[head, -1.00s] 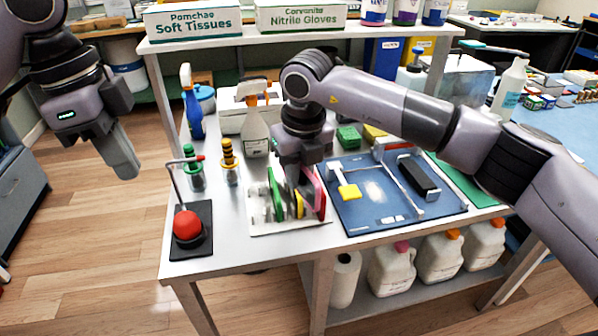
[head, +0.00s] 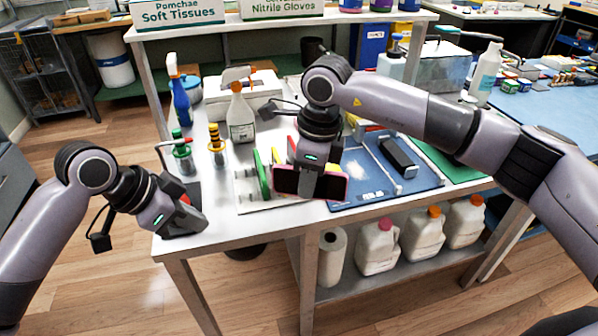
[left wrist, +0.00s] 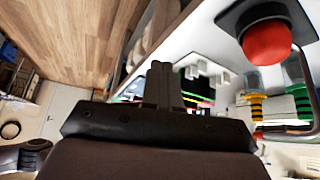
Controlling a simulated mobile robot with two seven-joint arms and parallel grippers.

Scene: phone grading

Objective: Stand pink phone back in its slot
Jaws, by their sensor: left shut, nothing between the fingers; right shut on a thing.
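The pink phone (head: 338,187) is held by my right gripper (head: 311,172), which is shut on it. It lies sideways with its dark face toward the head camera, in front of the slotted rack (head: 244,200) and raised above its right front part. The gripper and phone hide part of the rack. A green phone (head: 262,176) stands upright in the rack, with red and yellow edges behind and beside it. My left gripper (head: 201,216) is shut and empty at the table's front left corner. Its closed fingers (left wrist: 161,82) show in the left wrist view.
A red push button (left wrist: 266,42) on a black base is close to my left gripper. Green (head: 182,150) and yellow (head: 216,145) banded tools and spray bottles stand left of the rack.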

